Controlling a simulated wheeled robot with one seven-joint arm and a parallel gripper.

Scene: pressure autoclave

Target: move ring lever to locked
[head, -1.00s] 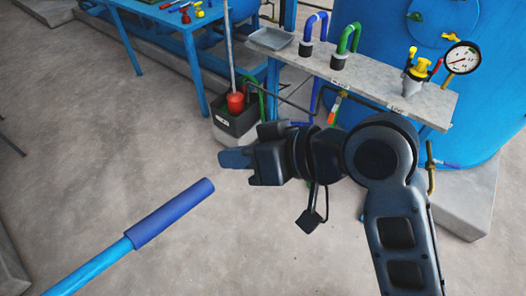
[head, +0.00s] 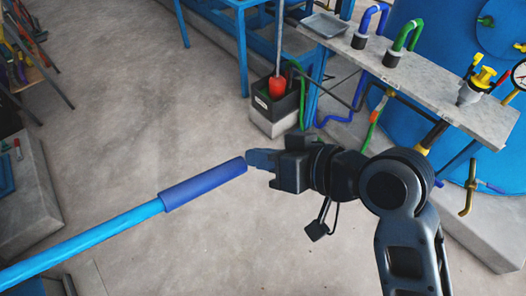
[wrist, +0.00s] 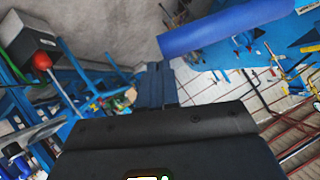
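The ring lever is a long light-blue bar (head: 90,240) with a dark blue grip (head: 203,184) at its end. It slants up from the lower left in the head view. The grip also crosses the top of the wrist view (wrist: 225,27). My gripper (head: 260,159) is just right of the grip's end in the head view, its fingertips pointing left at it. In the wrist view the fingers (wrist: 155,82) lie side by side and look shut, with nothing between them. The grip is near the fingertips; whether they touch is unclear.
A stone bench (head: 420,85) with blue and green bent pipes and yellow valves stands upper right, before a large blue tank (head: 455,40). The concrete floor between is clear.

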